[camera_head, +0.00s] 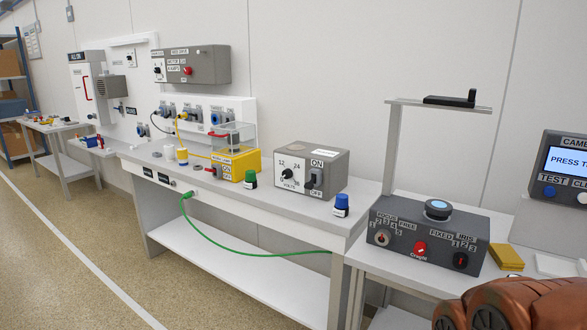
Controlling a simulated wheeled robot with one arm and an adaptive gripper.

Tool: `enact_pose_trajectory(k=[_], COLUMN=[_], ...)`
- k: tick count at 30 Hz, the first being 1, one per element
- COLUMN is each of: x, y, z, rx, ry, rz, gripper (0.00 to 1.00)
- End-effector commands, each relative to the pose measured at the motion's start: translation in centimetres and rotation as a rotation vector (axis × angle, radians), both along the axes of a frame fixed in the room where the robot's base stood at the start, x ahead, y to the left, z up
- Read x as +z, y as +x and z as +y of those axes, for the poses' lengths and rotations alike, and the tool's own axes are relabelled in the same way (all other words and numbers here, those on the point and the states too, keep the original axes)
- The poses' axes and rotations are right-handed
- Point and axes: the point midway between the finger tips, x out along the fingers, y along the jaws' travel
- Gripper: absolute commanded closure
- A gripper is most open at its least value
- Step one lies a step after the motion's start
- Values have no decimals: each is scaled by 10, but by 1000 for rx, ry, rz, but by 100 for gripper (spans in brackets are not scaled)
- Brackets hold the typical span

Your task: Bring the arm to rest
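Part of my arm, a copper-coloured link, shows at the lower right corner of the head view. My gripper is not in view, so its fingers and anything in them cannot be seen. The arm link appears in front of the right-hand bench, near the dark grey control box (428,237). I cannot tell whether it touches anything.
A white bench (230,198) carries a grey volts box (312,171), a yellow device (236,163), and green (251,180) and blue (341,206) capped bottles. A green cable (240,247) hangs in front. A post with a shelf (393,150) rises at right. The floor (60,260) at left is clear.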

Motion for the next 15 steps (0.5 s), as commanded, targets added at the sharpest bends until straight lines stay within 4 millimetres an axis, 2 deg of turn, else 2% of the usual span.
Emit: enact_pose_trajectory(k=[1,3,15], x=[-11,-18,-45], y=[-1,-2,-5], z=[0,0,0], rx=[0,0,1], ry=[0,0,0], rz=[5,13,41], gripper=[100,100,100])
